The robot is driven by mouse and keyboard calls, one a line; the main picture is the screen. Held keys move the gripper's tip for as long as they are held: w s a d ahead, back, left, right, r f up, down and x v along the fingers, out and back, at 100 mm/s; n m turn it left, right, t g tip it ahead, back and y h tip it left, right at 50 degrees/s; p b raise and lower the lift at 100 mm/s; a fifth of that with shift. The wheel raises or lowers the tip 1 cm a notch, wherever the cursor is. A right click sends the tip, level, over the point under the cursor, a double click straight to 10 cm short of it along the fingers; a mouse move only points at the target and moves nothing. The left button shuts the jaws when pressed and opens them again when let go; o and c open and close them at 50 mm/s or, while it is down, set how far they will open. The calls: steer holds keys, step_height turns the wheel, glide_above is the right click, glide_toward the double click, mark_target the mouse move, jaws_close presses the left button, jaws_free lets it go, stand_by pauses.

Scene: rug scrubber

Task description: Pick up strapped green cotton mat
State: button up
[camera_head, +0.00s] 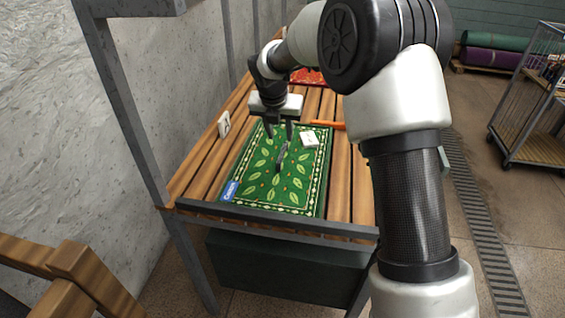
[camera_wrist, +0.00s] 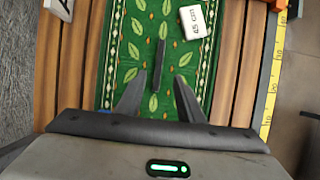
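The green mat (camera_head: 262,190) lies flat on the slatted wooden bench, with a leaf pattern, a light patterned border and a blue label at its near left corner. A dark upright strap or handle (camera_head: 281,158) stands at its middle; it also shows in the wrist view (camera_wrist: 160,62). My gripper (camera_head: 279,136) is above the far part of the mat, pointing down, its two fingers apart with nothing between them. In the wrist view, the gripper's fingers (camera_wrist: 158,92) are spread, and the dark strap lies ahead of them. The mat (camera_wrist: 131,40) fills the middle of that view.
A white block marked "45 cm" (camera_wrist: 194,22) sits on the mat's right part. A white card-like object (camera_head: 223,124) stands at the bench's left edge, near the wall. An orange tool (camera_head: 328,125) and a red patterned item (camera_head: 308,76) lie farther back. A metal post (camera_head: 125,105) rises at the left.

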glide_above(282, 152)
steer(key=s, duration=0.2)
step_height(282, 152, down, 4)
steer(key=shift+s+a+f, duration=0.1)
steer(key=shift+a, duration=0.05)
steer(key=shift+a+b+x, duration=0.2)
steer(key=shift+b+x, duration=0.2)
steer(key=shift+x, duration=2.15)
steer(key=shift+s+d+f, duration=0.1)
steer(key=shift+f, duration=0.2)
jaws_close()
steer(key=shift+r, duration=0.15)
